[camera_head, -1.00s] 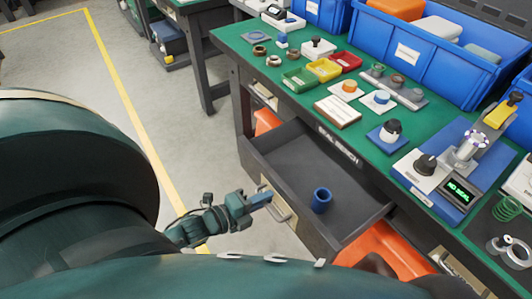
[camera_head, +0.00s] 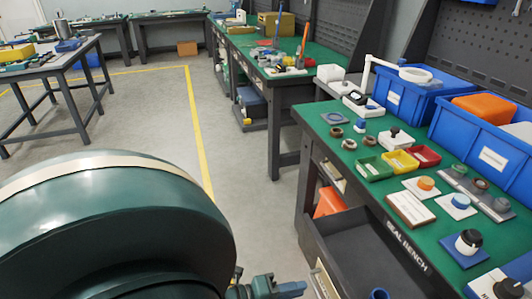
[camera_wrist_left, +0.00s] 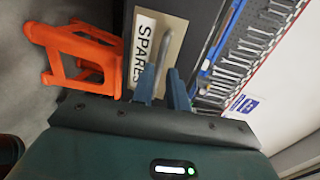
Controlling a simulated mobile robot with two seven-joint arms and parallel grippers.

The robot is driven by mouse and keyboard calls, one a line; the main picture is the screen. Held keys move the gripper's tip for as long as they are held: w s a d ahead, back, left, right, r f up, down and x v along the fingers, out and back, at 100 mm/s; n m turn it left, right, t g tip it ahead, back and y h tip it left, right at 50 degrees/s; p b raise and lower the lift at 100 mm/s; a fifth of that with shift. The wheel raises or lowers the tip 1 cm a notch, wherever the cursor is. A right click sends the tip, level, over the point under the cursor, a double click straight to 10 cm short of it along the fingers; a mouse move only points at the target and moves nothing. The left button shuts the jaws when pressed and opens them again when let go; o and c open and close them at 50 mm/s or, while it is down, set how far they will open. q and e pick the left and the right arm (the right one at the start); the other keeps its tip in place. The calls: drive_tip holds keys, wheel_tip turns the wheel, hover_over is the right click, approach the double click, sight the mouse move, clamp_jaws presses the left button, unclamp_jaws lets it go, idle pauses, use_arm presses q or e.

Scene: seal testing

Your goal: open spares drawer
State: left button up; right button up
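The spares drawer (camera_head: 372,246) is pulled out from under the bench, with its dark inside showing in the head view. A blue ring-shaped part (camera_head: 379,294) lies in it, cut off by the lower edge. The drawer's handle (camera_head: 325,283) is on its front. In the left wrist view the front carries a "SPARES" label (camera_wrist_left: 140,48). My left gripper (camera_head: 300,288) is at the handle. In the left wrist view its blue fingers (camera_wrist_left: 164,82) stand apart, with the grey handle bar at their tips; contact is unclear. My right gripper is not in view.
The green bench top (camera_head: 345,118) holds small trays, parts and blue bins (camera_head: 484,137). An orange stool (camera_wrist_left: 82,50) stands beside the drawer in the left wrist view. Open floor (camera_head: 150,115) with a yellow line lies left of the bench.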

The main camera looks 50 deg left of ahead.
use_arm(q)
drive_tip(key=v, duration=0.7)
drive_tip(key=shift+s, duration=0.25)
drive_tip(key=shift+a, duration=0.1)
